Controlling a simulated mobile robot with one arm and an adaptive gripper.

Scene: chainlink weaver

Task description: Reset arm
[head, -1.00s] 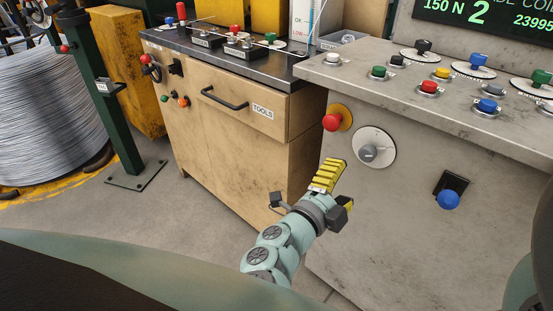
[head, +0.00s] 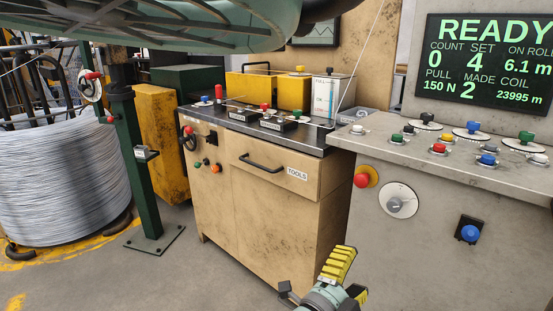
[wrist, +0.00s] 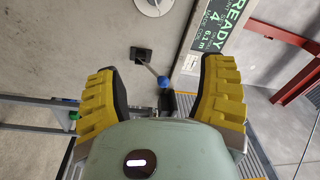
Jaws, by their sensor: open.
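My gripper (head: 340,264) has yellow ribbed fingers and shows at the bottom of the head view, in front of the grey console's lower face. Most of my arm is below the picture's edge. In the wrist view my gripper (wrist: 160,85) has its two fingers wide apart, with nothing held. A blue-knobbed lever (wrist: 164,82) on the console shows between the fingers in that view, beyond them. In the head view this blue knob (head: 470,233) sits on a black plate, to the right of the gripper and apart from it.
The grey console (head: 430,270) carries several coloured knobs, a red knob (head: 362,181) and a round dial (head: 397,201). A screen (head: 490,63) reads READY. A tan tool cabinet (head: 260,210) stands left of it. A wire coil (head: 55,180) and green post (head: 142,170) stand further left.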

